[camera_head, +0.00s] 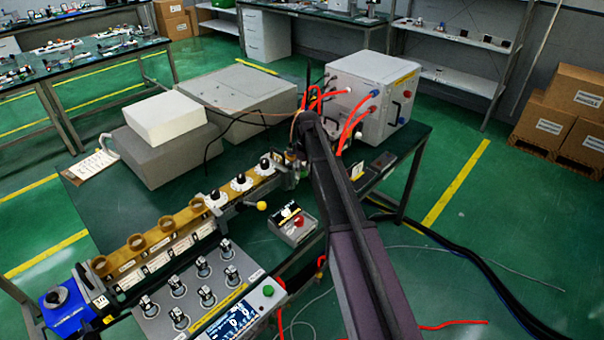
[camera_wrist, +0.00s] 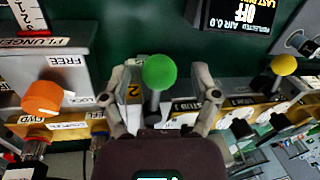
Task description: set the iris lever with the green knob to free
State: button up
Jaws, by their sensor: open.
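In the wrist view, the round green knob (camera_wrist: 159,72) sits on a dark lever stem (camera_wrist: 153,108), between the two fingers of my gripper (camera_wrist: 164,92). The fingers are open, one on each side of the knob, with visible space to it. The lever stands in front of a yellow-brown rail, and its base is hidden by my gripper body. In the head view, my arm hides most of this spot.
An orange knob (camera_wrist: 42,98) stands left of my gripper, near a "FREE" label (camera_wrist: 68,60). A yellow knob (camera_wrist: 284,65) is to the right. A dark display (camera_wrist: 238,17) lies beyond. In the head view, a grey cabinet (camera_head: 365,95) with red cables stands behind.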

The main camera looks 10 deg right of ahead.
grip_shut()
jog(key=shift+a, duration=0.1)
jog(key=shift+a, duration=0.1)
